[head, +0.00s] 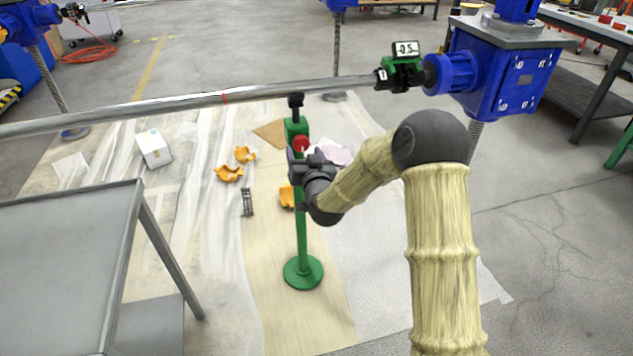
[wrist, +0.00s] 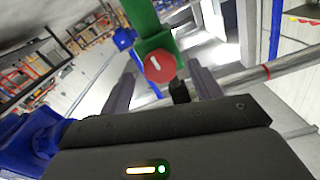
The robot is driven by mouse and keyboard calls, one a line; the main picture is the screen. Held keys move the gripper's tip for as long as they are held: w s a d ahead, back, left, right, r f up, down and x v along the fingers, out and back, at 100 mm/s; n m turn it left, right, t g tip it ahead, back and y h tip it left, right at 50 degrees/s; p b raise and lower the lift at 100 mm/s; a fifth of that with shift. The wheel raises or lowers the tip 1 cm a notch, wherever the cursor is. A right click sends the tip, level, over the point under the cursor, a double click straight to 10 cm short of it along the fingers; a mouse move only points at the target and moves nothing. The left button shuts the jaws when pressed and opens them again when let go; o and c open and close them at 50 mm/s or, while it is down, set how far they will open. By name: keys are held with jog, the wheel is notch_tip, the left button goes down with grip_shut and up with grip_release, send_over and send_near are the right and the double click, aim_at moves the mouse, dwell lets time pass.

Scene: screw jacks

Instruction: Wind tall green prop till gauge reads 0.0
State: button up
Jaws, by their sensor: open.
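The tall green prop (head: 302,240) stands upright on a round green base, its black top close under the long steel shaft. A red knob (head: 301,143) with a white mark sits on its upper part. The knob also shows in the wrist view (wrist: 160,66), in the gap between my fingers. My gripper (head: 297,158) is at the knob, with its fingers apart; in the wrist view the open fingers (wrist: 160,88) lie either side of it. I cannot tell whether they touch it. The gauge (head: 406,49) on the green coupling at right reads about -0.5.
The shaft (head: 200,104) with a red mark crosses above the work area. A blue gearbox (head: 497,72) stands at right on a screw. A grey table (head: 65,250) is at front left. Orange pieces (head: 229,173) and a white box (head: 153,148) lie on the floor sheeting.

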jog(key=p+v, duration=0.1)
jog(key=v, duration=1.2)
jog(key=shift+s, duration=0.3)
jog(key=shift+d, duration=0.15)
dwell(1.1)
